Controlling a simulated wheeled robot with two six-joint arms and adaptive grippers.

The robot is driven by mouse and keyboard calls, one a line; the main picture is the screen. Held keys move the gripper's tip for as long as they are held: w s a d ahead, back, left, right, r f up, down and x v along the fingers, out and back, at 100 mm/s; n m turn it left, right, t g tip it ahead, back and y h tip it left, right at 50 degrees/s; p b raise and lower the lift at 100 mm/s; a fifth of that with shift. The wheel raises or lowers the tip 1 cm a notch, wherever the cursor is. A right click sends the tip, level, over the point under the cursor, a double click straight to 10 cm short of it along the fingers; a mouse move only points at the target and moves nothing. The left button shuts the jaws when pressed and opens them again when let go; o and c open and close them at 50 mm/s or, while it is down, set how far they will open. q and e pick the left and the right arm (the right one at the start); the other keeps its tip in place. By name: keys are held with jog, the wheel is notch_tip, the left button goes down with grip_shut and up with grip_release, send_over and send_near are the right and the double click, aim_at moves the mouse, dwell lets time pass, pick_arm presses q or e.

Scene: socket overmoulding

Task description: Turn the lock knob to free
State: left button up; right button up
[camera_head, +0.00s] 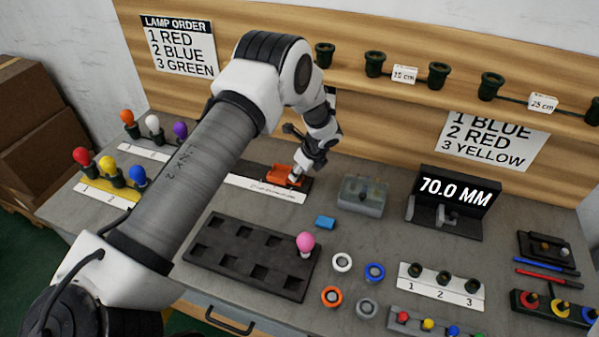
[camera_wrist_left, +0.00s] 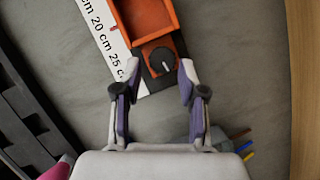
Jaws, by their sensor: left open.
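The lock knob (camera_wrist_left: 162,61) is a round dark dial with a pale pointer line, on the end of the orange slide (camera_wrist_left: 174,43). In the left wrist view the pointer runs nearly up and down, slightly tilted. My left gripper (camera_wrist_left: 160,72) is open, with one fingertip on each side of the knob; I cannot tell whether they touch it. In the head view my left gripper (camera_head: 297,174) is at the right end of the orange slide (camera_head: 281,174) and hides the knob. My right gripper is not in view.
A printed ruler (camera_wrist_left: 100,28) lies along the slide. A grey translucent box (camera_head: 362,196) stands to the right, with the 70.0 MM display (camera_head: 455,192) beyond.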

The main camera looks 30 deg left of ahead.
pick_arm(q)
jog(key=shift+w+a+f, duration=0.15)
jog(key=shift+w+f, duration=0.05)
jog(key=shift+f, duration=0.3)
jog(key=shift+w+a+f, duration=0.15)
jog(key=shift+f, duration=0.35)
jog(key=shift+s+r, duration=0.2)
jog(key=c, duration=0.3)
grip_shut()
